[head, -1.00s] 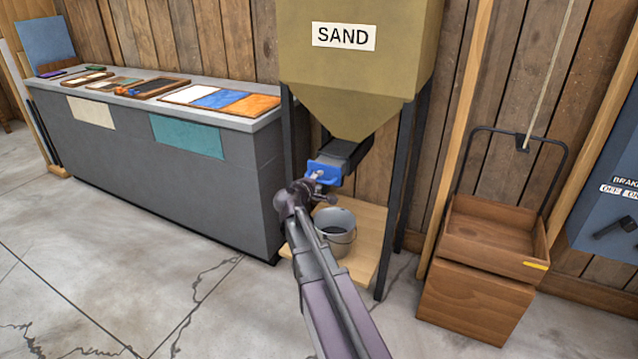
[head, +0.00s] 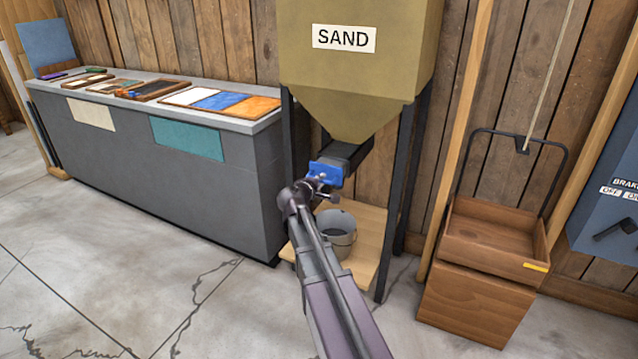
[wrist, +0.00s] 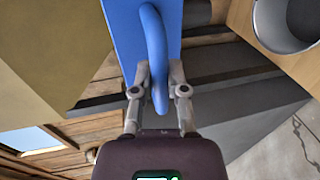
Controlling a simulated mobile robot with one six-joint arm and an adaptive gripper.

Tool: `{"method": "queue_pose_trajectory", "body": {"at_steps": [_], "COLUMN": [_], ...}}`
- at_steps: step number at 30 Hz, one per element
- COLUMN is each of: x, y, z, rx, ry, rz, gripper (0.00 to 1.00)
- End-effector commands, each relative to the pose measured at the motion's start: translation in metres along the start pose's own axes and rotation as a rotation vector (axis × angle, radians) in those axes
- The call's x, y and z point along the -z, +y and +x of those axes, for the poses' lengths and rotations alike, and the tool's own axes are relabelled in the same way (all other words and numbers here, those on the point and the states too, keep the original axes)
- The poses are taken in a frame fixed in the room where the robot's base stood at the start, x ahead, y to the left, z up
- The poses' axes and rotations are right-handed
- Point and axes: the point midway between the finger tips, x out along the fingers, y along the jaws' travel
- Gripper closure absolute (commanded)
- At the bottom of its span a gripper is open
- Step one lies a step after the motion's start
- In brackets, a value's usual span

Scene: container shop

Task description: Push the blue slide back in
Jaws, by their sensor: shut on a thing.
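The blue slide (head: 326,172) is a small blue plate at the mouth of the dark chute under the sand hopper (head: 360,60). In the wrist view the blue slide (wrist: 122,40) carries a curved blue handle (wrist: 156,45). My gripper (head: 318,186) is at the slide's front face. In the wrist view my gripper (wrist: 158,85) has its two fingers on either side of the handle, shut on it. The far side of the slide and its fit in the chute are hidden.
A grey bucket (head: 337,232) stands on a wooden board (head: 366,262) below the chute. Dark hopper legs (head: 396,200) stand close on either side. A long grey counter (head: 150,160) is at left, a wooden cart (head: 480,270) at right. The floor in front is open.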

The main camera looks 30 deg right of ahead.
Motion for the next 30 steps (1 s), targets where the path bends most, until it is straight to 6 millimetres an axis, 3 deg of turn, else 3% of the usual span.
{"method": "queue_pose_trajectory", "body": {"at_steps": [6,9,19,20,23,30], "x": [0.002,0.002,0.001,0.001,0.001,0.0], "y": [0.01,0.013,0.014,0.015,0.015,0.014], "z": [0.046,0.059,0.063,0.063,0.063,0.061], "rx": [-0.002,-0.001,-0.003,-0.003,-0.003,-0.002], "ry": [-0.003,-0.002,-0.001,-0.001,-0.001,0.0], "rz": [0.0,0.0,-0.001,-0.001,-0.002,-0.001], "gripper": [1.0,1.0,1.0,0.79,0.49,0.46]}}
